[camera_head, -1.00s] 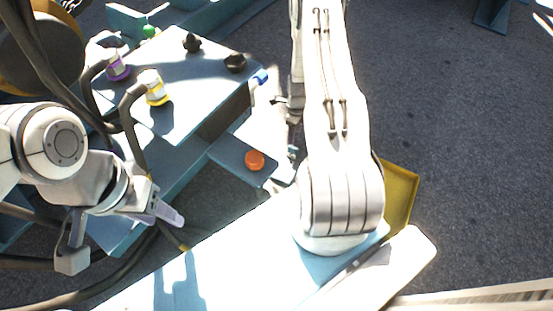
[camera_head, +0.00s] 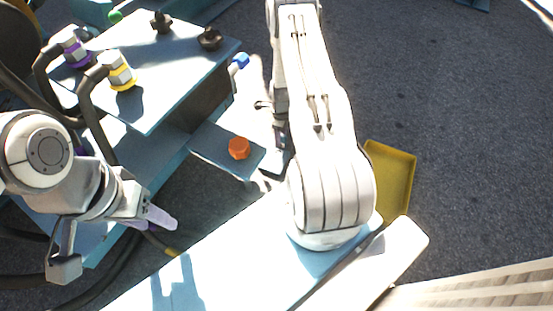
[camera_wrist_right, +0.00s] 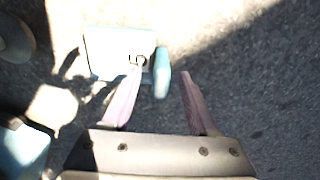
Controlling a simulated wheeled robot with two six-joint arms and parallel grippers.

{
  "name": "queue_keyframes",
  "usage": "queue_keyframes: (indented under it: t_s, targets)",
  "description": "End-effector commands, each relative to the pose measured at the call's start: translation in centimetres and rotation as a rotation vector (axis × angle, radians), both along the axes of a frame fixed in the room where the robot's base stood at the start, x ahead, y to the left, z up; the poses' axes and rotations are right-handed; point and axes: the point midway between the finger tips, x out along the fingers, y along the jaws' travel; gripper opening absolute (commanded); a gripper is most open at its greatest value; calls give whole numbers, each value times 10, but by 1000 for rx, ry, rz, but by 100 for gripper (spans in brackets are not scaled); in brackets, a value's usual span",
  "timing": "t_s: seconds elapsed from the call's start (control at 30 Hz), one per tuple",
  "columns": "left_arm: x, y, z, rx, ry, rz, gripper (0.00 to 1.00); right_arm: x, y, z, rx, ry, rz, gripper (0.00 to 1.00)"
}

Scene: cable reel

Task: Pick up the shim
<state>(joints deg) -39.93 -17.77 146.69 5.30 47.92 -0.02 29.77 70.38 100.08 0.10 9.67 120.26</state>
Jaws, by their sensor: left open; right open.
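I cannot identify the shim with certainty. In the right wrist view, a small dark U-shaped detail (camera_wrist_right: 138,60) lies on a pale blue plate (camera_wrist_right: 105,55), by the left fingertip; it may be the shim or only a marking. My right gripper (camera_wrist_right: 161,78) is open, its two pale fingers pointing toward a rounded blue piece (camera_wrist_right: 161,82) beside that plate. Nothing is visibly held. In the head view the right gripper is mostly hidden behind its own arm. My left gripper (camera_head: 112,243) is open and empty, low at the left beside the bench.
The blue bench (camera_head: 150,60) carries a purple-ringed fitting (camera_head: 75,50), a yellow-ringed fitting (camera_head: 118,72) and dark knobs. An orange knob (camera_head: 238,147) sits on a lower shelf. A blue-tipped lever (camera_head: 240,61) is beside the bench. A yellow tray (camera_head: 391,180) lies right. Cables crowd the left.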

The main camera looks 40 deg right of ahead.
Motion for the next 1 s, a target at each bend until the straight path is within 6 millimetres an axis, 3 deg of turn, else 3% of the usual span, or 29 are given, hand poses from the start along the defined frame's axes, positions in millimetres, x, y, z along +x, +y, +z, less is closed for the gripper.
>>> queue_keyframes:
  t_s: [0.23, 0.4, 1.0]
  targets:
    - [0, 0, -1, 0, 0, 0, 50, 0, -2, -1, -1, -2, -2, 60]
    - [0, 0, -1, 0, 0, 0, 50, 0, -2, -1, -1, -2, -3, 0]
    - [0, 0, -1, 0, 0, 0, 50, 0, -2, -1, 0, -1, -3, 0]
